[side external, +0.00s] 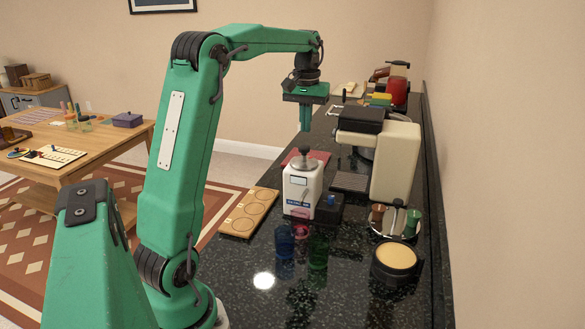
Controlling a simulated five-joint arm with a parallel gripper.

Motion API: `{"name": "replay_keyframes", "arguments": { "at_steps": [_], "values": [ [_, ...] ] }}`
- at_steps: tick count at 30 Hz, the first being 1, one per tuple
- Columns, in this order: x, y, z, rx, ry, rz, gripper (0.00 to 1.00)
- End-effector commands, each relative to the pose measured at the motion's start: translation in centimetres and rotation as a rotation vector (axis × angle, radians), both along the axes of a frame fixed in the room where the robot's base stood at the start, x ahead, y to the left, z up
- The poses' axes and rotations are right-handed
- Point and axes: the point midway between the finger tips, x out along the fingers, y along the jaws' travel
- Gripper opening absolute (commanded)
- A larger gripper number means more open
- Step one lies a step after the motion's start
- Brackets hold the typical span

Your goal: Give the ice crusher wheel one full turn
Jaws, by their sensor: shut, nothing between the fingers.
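My gripper (305,126) points straight down above the black counter. Its green fingers are together and empty. In the picture it is just above a white appliance (301,190) with a silver domed top and a dark knob. The fingertips look apart from the knob, but the depth gap is hard to judge. I cannot tell for sure which appliance is the ice crusher, and no wheel shows clearly. A cream machine (397,165) with a black top stands to the right. A red appliance (398,90) stands at the far end.
A wooden board with round recesses (250,212) lies at the counter's left edge. Blue (285,240) and green (318,250) glasses stand in front of the white appliance. A round tray (396,236) and a black tub (395,262) are at right. The near counter (300,305) is clear.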

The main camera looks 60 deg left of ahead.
Motion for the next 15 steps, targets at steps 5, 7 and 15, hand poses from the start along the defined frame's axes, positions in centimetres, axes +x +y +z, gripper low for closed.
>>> {"name": "replay_keyframes", "arguments": {
  "at_steps": [5,7,15],
  "values": [
    [0.0,0.0,-1.0,-0.001,0.001,0.000,0.00],
    [0.0,0.0,-1.6,-0.001,0.003,0.000,0.00],
    [-0.1,0.0,-4.1,-0.001,0.003,0.000,0.00]
  ]
}}
